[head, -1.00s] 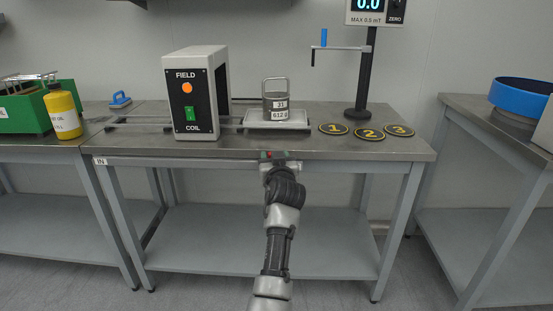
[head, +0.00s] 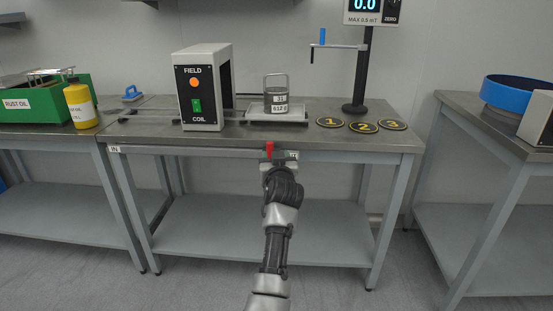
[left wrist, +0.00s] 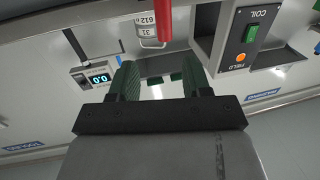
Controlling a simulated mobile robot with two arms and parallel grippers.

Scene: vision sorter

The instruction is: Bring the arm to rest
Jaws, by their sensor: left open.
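My left arm comes in from the bottom middle of the head view and reaches toward the table's front edge. Its gripper (head: 279,157) is at the front of the table (head: 230,142). In the left wrist view the gripper (left wrist: 158,78) shows two dark green fingers spread apart, with nothing visibly held between them. A red bar-like piece (head: 269,148) shows just above the gripper; it also shows in the left wrist view (left wrist: 180,22) beyond the fingers. I cannot tell whether they touch. My right gripper is not in view.
On the table stand the field coil box (head: 204,88), a labelled weight (head: 277,100) on a tray (head: 262,119), several numbered discs (head: 363,127) and a stand with a crank (head: 358,80). Side tables hold a yellow bottle (head: 81,106) and a blue ring (head: 515,92). Floor in front is clear.

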